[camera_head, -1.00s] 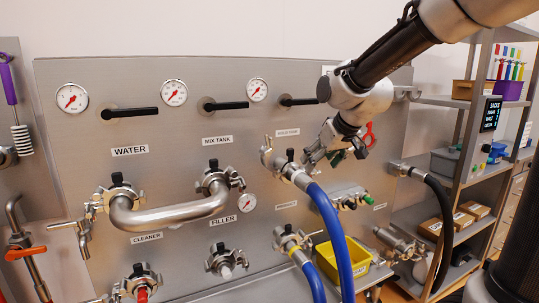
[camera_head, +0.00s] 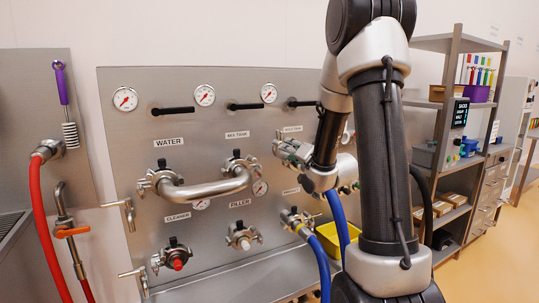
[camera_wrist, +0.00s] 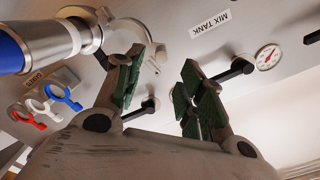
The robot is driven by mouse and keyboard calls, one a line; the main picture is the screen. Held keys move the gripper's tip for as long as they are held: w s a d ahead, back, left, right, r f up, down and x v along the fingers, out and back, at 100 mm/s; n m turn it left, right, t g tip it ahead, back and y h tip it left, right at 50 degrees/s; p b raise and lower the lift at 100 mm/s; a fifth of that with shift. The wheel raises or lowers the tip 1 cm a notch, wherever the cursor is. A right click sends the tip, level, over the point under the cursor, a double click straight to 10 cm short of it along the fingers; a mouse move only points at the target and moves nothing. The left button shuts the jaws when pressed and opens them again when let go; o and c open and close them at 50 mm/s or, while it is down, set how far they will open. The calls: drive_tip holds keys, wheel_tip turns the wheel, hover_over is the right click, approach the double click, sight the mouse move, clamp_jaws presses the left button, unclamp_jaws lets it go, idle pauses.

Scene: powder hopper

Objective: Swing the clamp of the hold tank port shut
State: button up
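The hold tank port sits under the HOLD TANK label (camera_head: 292,129) in the head view. My arm and gripper cover most of it there. The blue hose (camera_head: 338,215) hangs down from that area. In the wrist view, the blue hose end (camera_wrist: 10,50) and its metal ferrule (camera_wrist: 65,43) meet the silver port fitting (camera_wrist: 125,36) on the panel. My gripper (camera_wrist: 165,88) is open, its green-padded fingers wide apart. The left finger overlaps the fitting; contact cannot be told. I see nothing held between the fingers.
A black valve handle (camera_wrist: 237,70) lies behind the right finger. Coloured rings (camera_wrist: 62,97) hang at left. A pipe (camera_head: 205,187) joins the water and mix tank ports.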

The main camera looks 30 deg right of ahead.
sight(280, 144)
drive_tip(key=w, duration=0.8)
drive_tip(key=shift+w+a, duration=0.25)
drive_tip(key=shift+w, duration=0.15)
drive_tip(key=shift+r, duration=0.1)
drive_tip(key=shift+o, duration=0.3)
drive_tip(key=shift+w, duration=0.1)
